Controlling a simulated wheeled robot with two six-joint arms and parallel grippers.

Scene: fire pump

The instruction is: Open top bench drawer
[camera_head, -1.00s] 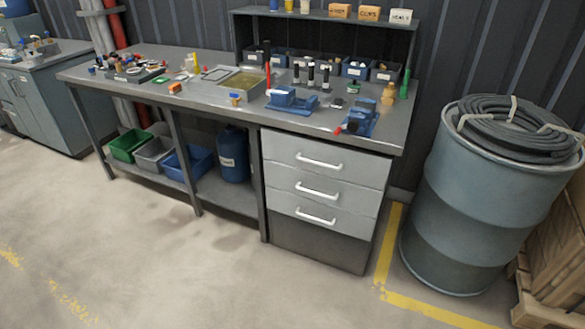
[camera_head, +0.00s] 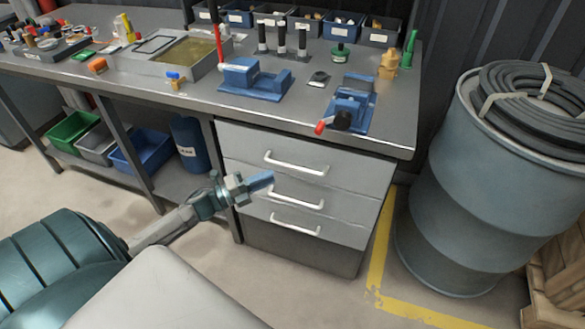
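The bench (camera_head: 300,112) has a stack of three light grey drawers under its right end. The top bench drawer (camera_head: 345,172) is flush with the front, so it looks shut, and its white bar handle (camera_head: 296,165) is in plain view. My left gripper (camera_head: 258,182) reaches in from the left, its blue tips in front of the drawer fronts. In the picture the tips lie below and left of the top handle, near the left end of the middle handle (camera_head: 297,201). They hold nothing that I can see. Their opening cannot be made out. My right gripper is not in view.
A blue vise (camera_head: 350,108) with a red-tipped lever sits on the bench top above the drawers. A large drum (camera_head: 470,190) with a coiled hose stands to the right. Green, grey and blue bins (camera_head: 142,155) and a blue container (camera_head: 190,145) fill the lower shelf.

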